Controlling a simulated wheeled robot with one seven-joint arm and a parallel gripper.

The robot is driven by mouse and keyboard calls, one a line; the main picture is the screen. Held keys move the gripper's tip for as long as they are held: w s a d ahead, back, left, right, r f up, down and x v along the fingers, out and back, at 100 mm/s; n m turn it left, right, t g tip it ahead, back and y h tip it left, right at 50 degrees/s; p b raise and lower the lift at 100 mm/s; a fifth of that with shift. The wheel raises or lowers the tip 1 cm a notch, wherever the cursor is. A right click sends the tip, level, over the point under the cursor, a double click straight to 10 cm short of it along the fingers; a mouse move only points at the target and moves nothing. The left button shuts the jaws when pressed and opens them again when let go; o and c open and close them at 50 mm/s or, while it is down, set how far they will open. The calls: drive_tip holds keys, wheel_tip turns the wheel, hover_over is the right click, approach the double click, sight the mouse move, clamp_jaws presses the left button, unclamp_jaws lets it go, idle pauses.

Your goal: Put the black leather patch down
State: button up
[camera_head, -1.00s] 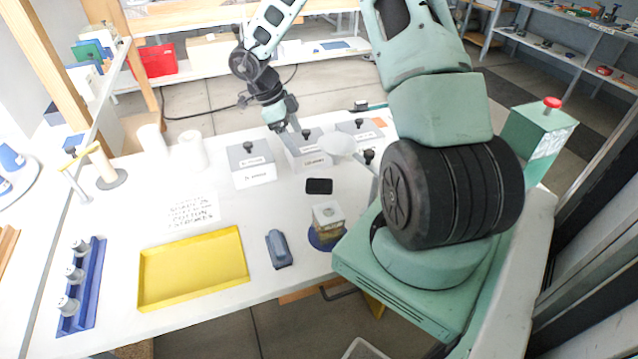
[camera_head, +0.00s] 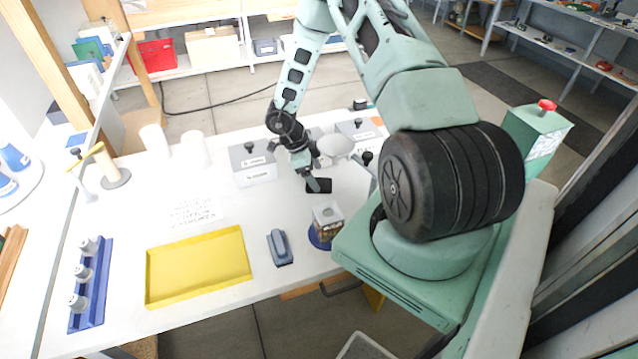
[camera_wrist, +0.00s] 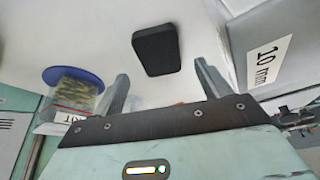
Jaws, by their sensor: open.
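The black leather patch (camera_head: 320,186) lies flat on the white table, right of the middle and behind the small eyelet container. It also shows in the wrist view (camera_wrist: 157,49), beyond my fingertips and between their lines. My gripper (camera_head: 313,181) is over the table close to the patch and partly in front of it. In the wrist view my gripper (camera_wrist: 160,75) has its two fingers wide apart with nothing between them. From these views I cannot tell the exact height of the fingertips above the table.
A yellow tray (camera_head: 197,297) is at the table's front. A grey-blue stapler-like tool (camera_head: 279,247) and a container on a blue base (camera_head: 327,213) stand nearer. Grey boxes (camera_head: 256,176) line the back; one labelled 10 mm (camera_wrist: 266,62) is close to my right finger.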

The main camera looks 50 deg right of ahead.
sight(321, 184)
drive_tip(key=shift+p+x, duration=0.35)
drive_tip(key=shift+x, duration=1.2)
drive_tip(key=c, duration=1.1)
drive_tip(key=shift+r, duration=0.2)
drive_tip(key=shift+w+d+r+b, duration=0.1)
drive_tip(key=shift+r+b, duration=0.2)
drive_tip(key=shift+b, duration=0.25)
drive_tip(key=w+a+b, duration=0.1)
drive_tip(key=w, duration=0.1)
drive_tip(key=w+a+b, duration=0.1)
drive_tip(key=w+a, duration=0.1)
drive_tip(key=w+a+b, duration=0.1)
drive_tip(key=w, duration=0.1)
drive_tip(key=shift+w+a+f, duration=0.15)
drive_tip(key=shift+a, duration=0.2)
wheel_tip(321, 184, up, 14)
drive_tip(key=shift+r+b, duration=0.15)
drive_tip(key=shift+b, duration=0.8)
